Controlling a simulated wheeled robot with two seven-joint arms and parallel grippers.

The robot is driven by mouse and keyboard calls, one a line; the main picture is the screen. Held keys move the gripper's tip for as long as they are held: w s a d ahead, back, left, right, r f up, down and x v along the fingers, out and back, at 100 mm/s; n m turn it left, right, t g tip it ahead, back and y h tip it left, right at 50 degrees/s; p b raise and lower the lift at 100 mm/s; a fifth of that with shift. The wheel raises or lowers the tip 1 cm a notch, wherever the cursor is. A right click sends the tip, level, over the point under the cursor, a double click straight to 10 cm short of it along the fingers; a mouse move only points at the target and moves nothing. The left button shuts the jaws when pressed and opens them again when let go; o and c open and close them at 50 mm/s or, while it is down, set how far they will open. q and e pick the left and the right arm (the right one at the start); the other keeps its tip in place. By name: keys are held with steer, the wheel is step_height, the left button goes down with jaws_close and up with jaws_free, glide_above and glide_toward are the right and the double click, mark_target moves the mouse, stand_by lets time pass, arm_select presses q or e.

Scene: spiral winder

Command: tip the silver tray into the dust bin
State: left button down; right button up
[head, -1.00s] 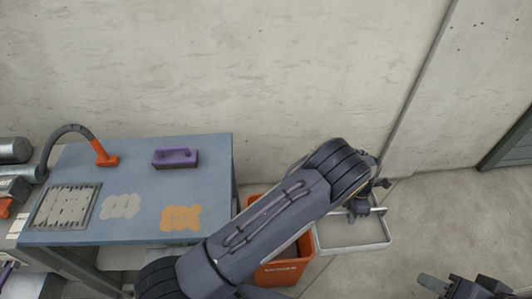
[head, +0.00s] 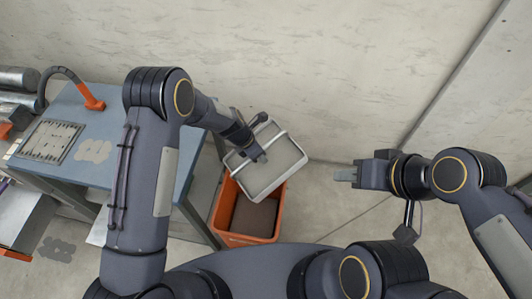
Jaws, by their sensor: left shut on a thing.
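The silver tray (head: 278,172) is a shallow, light-rimmed rectangle held above the back part of the orange dust bin (head: 228,207). Its inside faces my head camera and it sits at an angle; I cannot make out anything loose in it. My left gripper (head: 260,155) is shut on the tray near its left side, and the wrist partly covers that spot. The bin stands on the floor right of the blue-grey table; its front opening shows a brownish inside, and the tray hides its back. My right gripper (head: 345,174) is apart from both, to the right; its finger gap is not clear.
The blue-grey table (head: 110,170) stands left of the bin, with a perforated plate (head: 50,141) and an orange-ended hose (head: 92,103) on it. A concrete wall (head: 320,70) rises behind. The floor (head: 325,205) right of the bin is clear.

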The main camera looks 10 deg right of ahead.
mark_target(238, 170)
arm_select(q)
steer(key=shift+s+a+f+t+h+b, duration=0.1)
steer(key=shift+a+t+h+b, duration=0.2)
steer(key=shift+b, duration=0.65)
steer(key=shift+s+f+t+h+b, duration=0.1)
steer(key=shift+h+b, duration=0.3)
steer(key=shift+b, duration=0.5)
steer(key=s+a+t+h+b, duration=0.1)
steer(key=a+h+b, duration=0.1)
steer(key=b, duration=0.8)
steer(key=s+a+t+h+b, duration=0.1)
steer(key=a+h+b, duration=0.1)
steer(key=b, duration=0.8)
steer(key=s+a+m+t+h+b, duration=0.1)
steer(key=a+h+b, duration=0.1)
steer(key=b, duration=0.8)
steer(key=shift+s+a+h, duration=0.1)
steer(key=shift+a+h, duration=0.2)
steer(key=shift+h, duration=0.2)
steer(key=shift+s+a+r+h+b, duration=0.15)
steer(key=shift+a+h+b, duration=0.15)
steer(key=shift+b, duration=0.4)
steer(key=shift+r, duration=0.2)
